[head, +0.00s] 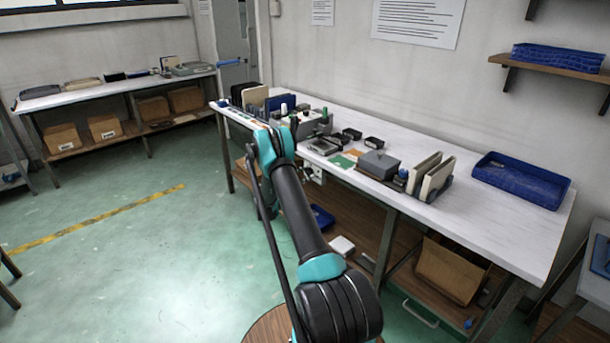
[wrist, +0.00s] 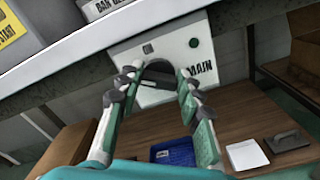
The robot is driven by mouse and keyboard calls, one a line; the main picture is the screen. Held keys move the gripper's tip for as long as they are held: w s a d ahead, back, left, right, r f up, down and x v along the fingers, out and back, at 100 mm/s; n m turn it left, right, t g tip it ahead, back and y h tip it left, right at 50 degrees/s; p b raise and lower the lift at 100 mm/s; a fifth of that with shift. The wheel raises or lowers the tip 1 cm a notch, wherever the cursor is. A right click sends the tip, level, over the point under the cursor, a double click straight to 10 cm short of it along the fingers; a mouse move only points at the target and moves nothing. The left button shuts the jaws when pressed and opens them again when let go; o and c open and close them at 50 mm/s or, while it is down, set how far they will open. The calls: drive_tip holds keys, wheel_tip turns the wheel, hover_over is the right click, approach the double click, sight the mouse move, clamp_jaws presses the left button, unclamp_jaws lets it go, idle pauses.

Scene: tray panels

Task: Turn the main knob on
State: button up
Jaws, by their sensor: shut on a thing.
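The main switch box (wrist: 172,50) is a pale box under the table edge in the wrist view, with the label MAIN (wrist: 200,74) and a small green round part (wrist: 194,43). My gripper (wrist: 156,78) is in front of it, one finger on each side of a dark rounded shape (wrist: 158,68) that looks like the main knob. The fingers are shut on it. Its pointing direction is not clear. In the head view the pale box (head: 314,172) shows below the table's front edge, and my arm hides most of the gripper.
The white table (head: 480,210) holds several boxes, panels and a blue tray (head: 522,180). Below, the wooden shelf (wrist: 235,110) bears a blue tray (wrist: 175,152), a white block (wrist: 246,155) and a dark flat tool (wrist: 287,141). Open floor (head: 130,260) lies to the left.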

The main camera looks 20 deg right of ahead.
drive_tip(key=m, duration=0.5)
drive_tip(key=shift+s+f+m, duration=0.15)
drive_tip(key=shift+m, duration=0.15)
drive_tip(key=m, duration=0.5)
drive_tip(key=shift+f, duration=0.1)
drive_tip(key=shift+m, duration=0.4)
drive_tip(key=o, duration=1.2)
drive_tip(key=shift+c, duration=0.2)
drive_tip(key=shift+a, duration=0.1)
drive_tip(key=v, duration=1.1)
drive_tip(key=shift+s+a, duration=0.15)
drive_tip(key=shift+a, duration=0.25)
